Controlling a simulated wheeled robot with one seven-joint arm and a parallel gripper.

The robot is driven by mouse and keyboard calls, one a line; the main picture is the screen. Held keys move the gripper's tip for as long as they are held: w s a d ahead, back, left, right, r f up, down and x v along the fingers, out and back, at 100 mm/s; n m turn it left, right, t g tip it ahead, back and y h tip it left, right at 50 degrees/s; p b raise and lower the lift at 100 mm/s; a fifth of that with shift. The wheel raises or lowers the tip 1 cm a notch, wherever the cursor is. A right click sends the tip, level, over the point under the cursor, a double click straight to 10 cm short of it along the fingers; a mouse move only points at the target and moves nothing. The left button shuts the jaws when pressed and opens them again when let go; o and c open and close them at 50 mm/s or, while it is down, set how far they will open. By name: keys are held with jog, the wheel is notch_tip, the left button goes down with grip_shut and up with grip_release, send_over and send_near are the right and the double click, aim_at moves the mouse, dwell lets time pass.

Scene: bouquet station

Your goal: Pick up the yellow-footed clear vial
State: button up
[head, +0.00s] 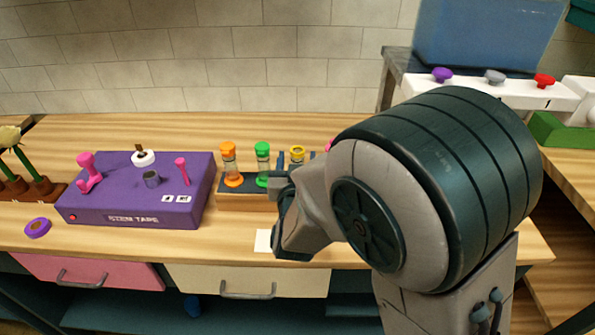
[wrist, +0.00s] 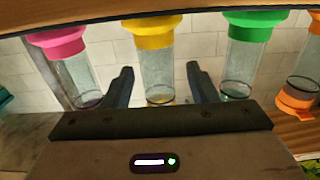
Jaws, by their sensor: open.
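The yellow-footed clear vial (wrist: 154,76) shows upside down in the wrist view, its yellow foot at the top and its glass body below. My gripper (wrist: 158,72) is open, one finger on each side of this vial, with a visible gap on both sides. How deep the vial sits between the fingers is hard to tell. In the head view the vial's yellow top (head: 297,150) shows just beyond my gripper, which with my arm hides most of the rest.
In the wrist view a pink-footed vial (wrist: 75,72) and a green-footed vial (wrist: 241,65) stand close on either side, with an orange one (wrist: 303,75) farther right. The rack (head: 235,202) stands beside a purple stem tape box (head: 130,215).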

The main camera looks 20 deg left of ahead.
jog(key=shift+x, duration=0.85)
grip_shut()
